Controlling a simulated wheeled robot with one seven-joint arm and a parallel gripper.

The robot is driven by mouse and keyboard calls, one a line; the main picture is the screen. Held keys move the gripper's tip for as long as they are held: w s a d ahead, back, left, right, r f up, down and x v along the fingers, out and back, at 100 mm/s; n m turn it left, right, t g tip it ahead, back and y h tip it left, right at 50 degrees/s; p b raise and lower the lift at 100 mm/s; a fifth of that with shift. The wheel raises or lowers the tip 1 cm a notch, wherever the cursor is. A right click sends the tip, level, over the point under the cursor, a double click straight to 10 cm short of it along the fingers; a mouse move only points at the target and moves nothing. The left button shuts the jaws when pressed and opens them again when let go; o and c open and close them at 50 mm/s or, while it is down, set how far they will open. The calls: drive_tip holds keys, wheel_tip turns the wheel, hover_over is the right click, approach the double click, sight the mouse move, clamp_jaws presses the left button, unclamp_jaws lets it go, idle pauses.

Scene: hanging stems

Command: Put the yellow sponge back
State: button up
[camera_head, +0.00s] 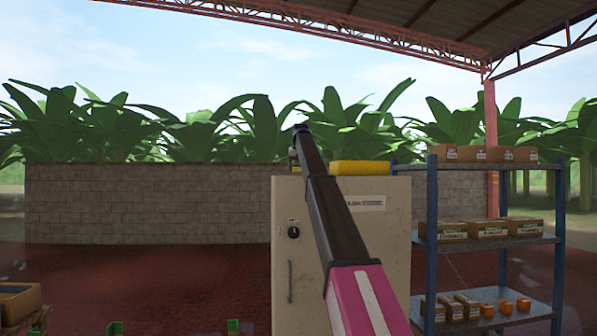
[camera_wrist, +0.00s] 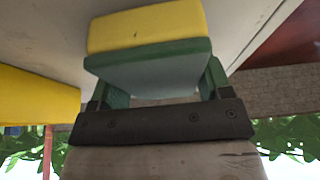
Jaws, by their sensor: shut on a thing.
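The yellow sponge (camera_wrist: 148,27), with a green layer along one side, shows in the wrist view between the green fingers of my gripper (camera_wrist: 158,80). The gripper is shut on it. A pale grey surface of the held piece faces the wrist. Behind the sponge lies a pale grey surface; I cannot tell whether they touch. In the head view my arm reaches up in front of a beige cabinet (camera_head: 385,230), and the held sponge is not clearly visible there.
A second, larger yellow object (camera_head: 360,167) lies on the cabinet top; a yellow object (camera_wrist: 35,97) also shows at the left of the wrist view. A blue-posted shelf rack (camera_head: 432,215) with boxes stands right of the cabinet. A block wall (camera_head: 150,205) stands behind.

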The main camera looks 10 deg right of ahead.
drive_tip(key=shift+f, duration=0.55)
drive_tip(key=shift+f, duration=0.1)
drive_tip(key=o, duration=0.8)
drive_tip(key=v, duration=1.2)
